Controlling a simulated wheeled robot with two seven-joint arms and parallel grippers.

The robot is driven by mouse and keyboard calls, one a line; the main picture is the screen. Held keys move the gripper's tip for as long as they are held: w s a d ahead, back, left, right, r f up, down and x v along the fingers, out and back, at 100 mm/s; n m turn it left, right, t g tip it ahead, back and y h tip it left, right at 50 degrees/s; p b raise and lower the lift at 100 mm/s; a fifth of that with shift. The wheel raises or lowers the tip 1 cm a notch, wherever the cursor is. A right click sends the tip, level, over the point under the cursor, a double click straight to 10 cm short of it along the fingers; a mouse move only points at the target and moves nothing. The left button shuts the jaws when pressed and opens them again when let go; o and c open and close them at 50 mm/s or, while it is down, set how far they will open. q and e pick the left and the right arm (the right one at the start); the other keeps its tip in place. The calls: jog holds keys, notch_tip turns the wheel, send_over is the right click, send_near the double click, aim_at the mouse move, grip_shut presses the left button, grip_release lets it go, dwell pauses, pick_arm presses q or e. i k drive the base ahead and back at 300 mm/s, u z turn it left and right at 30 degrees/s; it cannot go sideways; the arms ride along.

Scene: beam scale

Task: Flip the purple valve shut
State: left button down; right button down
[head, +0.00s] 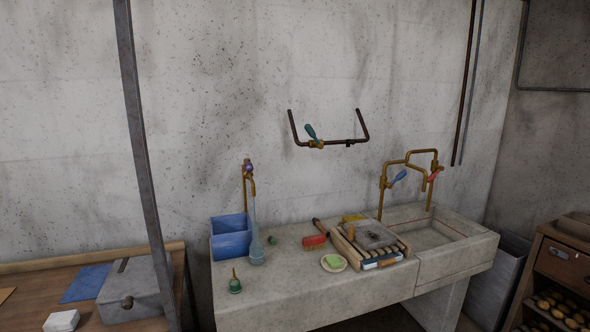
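A small purple valve handle (249,168) sits near the top of an upright brass pipe (245,190) at the left part of the stone counter, behind the blue bin. It is small in the head view, and I cannot tell whether the valve is open or shut. A pale blue-grey, bottle-like piece (256,250) with a long thin neck stands below the brass spout. Neither of my grippers is in view.
A blue bin (230,236) stands left of the pipe. The stone counter (300,290) holds a red brush (314,241), green soap on a dish (333,262) and a slatted rack (378,256). Other valves are teal (311,131), blue (399,176) and red (434,174). A grey post (142,140) rises at left.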

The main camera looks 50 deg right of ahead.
aim_at(247, 162)
jog(key=z, duration=0.95)
